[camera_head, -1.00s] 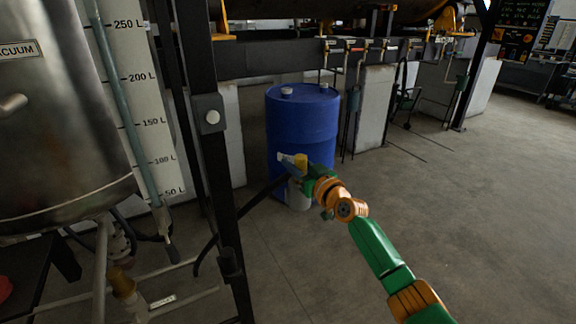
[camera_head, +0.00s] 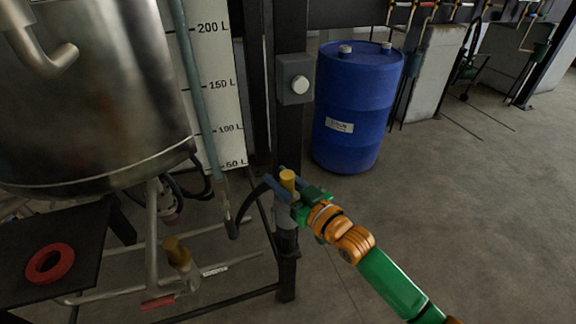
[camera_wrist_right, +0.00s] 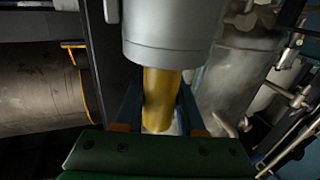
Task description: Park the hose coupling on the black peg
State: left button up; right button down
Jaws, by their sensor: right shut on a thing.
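The hose coupling has a yellow brass top (camera_head: 288,178) and a grey body (camera_head: 287,216). A dark hose (camera_head: 250,197) curves away from it to the left. My right gripper (camera_head: 279,187) is shut on the brass part and holds the coupling in front of the black post. In the right wrist view the brass stem (camera_wrist_right: 160,98) sits between my fingers, with the wide grey body (camera_wrist_right: 172,35) above it. A small dark bracket (camera_head: 290,256) is on the post below the coupling; I cannot tell whether it is the black peg. My left gripper is not in view.
The black post (camera_head: 289,135) carries a grey box with a white button (camera_head: 299,85). A steel tank (camera_head: 85,90) and level gauge stand at left, pipes and a brass valve (camera_head: 177,252) below. A red ring (camera_head: 50,263) lies on a dark stand. A blue drum (camera_head: 357,110) stands behind; floor at right is free.

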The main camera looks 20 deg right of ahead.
jog(key=shift+s+r, duration=0.1)
jog(key=shift+d+r+p, duration=0.1)
jog(key=shift+r+p, duration=0.05)
jog(key=shift+p, duration=0.4)
notch_tip(320, 180, down, 6)
jog(key=b, duration=0.4)
jog(key=shift+r+b, duration=0.15)
jog(key=shift+b, duration=0.25)
jog(key=shift+f, duration=0.25)
jog(key=shift+r, duration=0.1)
jog(key=shift+t+h, duration=0.3)
jog(key=shift+p, duration=0.6)
